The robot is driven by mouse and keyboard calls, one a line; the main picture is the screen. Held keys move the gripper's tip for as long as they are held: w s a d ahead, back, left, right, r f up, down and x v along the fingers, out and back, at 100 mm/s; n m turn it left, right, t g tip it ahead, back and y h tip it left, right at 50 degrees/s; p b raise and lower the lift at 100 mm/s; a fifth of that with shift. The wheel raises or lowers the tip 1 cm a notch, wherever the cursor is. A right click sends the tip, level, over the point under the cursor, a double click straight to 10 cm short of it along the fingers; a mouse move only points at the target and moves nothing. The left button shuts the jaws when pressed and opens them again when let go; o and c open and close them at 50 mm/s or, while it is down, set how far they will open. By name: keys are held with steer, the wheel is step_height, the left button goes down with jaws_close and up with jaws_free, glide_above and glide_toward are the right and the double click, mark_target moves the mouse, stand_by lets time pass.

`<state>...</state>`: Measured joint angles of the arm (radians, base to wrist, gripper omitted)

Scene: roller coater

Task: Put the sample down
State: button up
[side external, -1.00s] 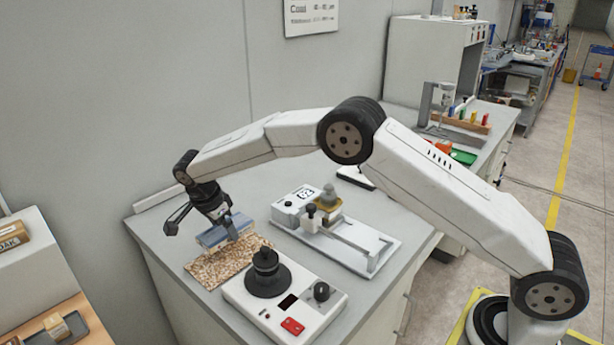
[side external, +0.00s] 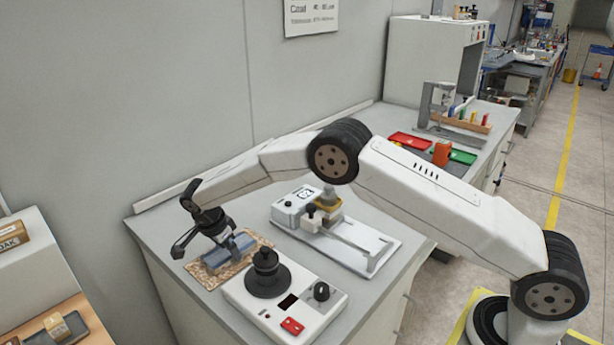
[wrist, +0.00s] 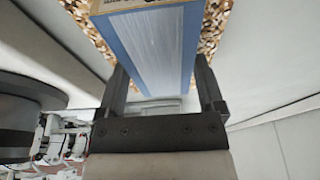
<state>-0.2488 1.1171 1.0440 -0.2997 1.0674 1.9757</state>
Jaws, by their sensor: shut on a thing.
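The sample is a blue-grey block (side external: 229,250), low over or resting on the speckled cork-like mat (side external: 206,276); I cannot tell whether it touches. In the wrist view the sample (wrist: 152,45) is a blue-edged block with a pale streaked face, between the two dark fingers of my gripper (wrist: 163,88). My gripper (side external: 226,238) is shut on the sample in the side view too. The speckled mat (wrist: 213,25) shows behind the sample in the wrist view. Part of the mat is hidden by the sample and gripper.
A white device with a black round knob (side external: 267,272) and red button stands just in front of the mat. A white coater-like machine (side external: 340,235) stands to the right. Red (side external: 410,140) and green (side external: 462,156) trays lie farther back. The wall is behind the bench.

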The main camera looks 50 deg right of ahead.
mark_target(217, 258)
steer(key=o, duration=1)
steer(key=shift+f, duration=0.1)
steer(key=v, duration=1.2)
